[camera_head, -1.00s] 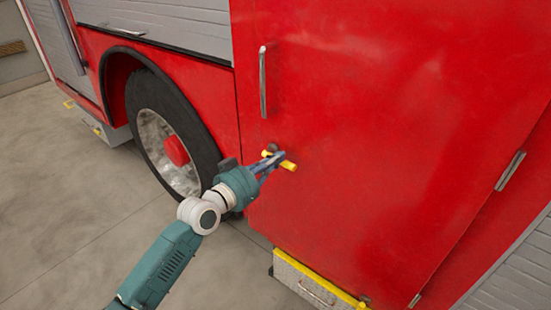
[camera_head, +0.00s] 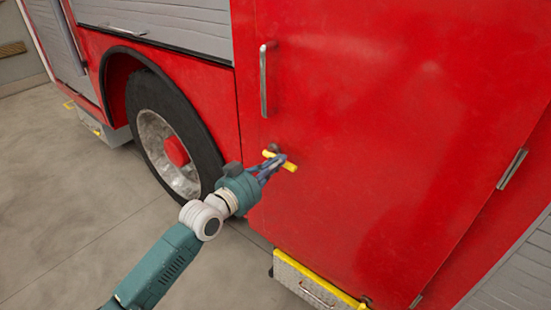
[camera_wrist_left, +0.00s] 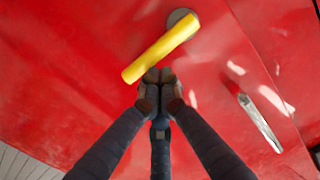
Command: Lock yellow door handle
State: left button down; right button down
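The yellow door handle (camera_head: 290,166) is a short bar on the red door (camera_head: 380,130), below the long silver grab handle. In the head view it lies tilted, its right end lower. My left gripper (camera_head: 279,159) is at its middle and hides part of it. In the left wrist view the yellow handle (camera_wrist_left: 160,48) runs diagonally, its upper right end over a grey round mount (camera_wrist_left: 181,16). The left gripper's fingertips (camera_wrist_left: 160,88) are together just below the bar, with nothing seen between them. They look close to it; contact is unclear. My right gripper is not in view.
A silver grab handle (camera_head: 263,80) stands above the yellow one. A wheel (camera_head: 165,135) is to the left, and a yellow-edged step (camera_head: 315,279) sits below the door. A silver latch (camera_head: 511,169) is at the right. The concrete floor (camera_head: 60,210) at left is clear.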

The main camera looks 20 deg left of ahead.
pick_arm(q)
notch_tip(320, 180, down, 7)
jog(key=w+a+m+b, duration=0.1)
jog(key=m+b, duration=0.5)
jog(key=m, duration=0.9)
jog(key=shift+a+f+t, duration=0.2)
jog(key=shift+a+t, duration=0.2)
jog(key=shift+a, duration=0.5)
jog(key=shift+w+a, duration=0.1)
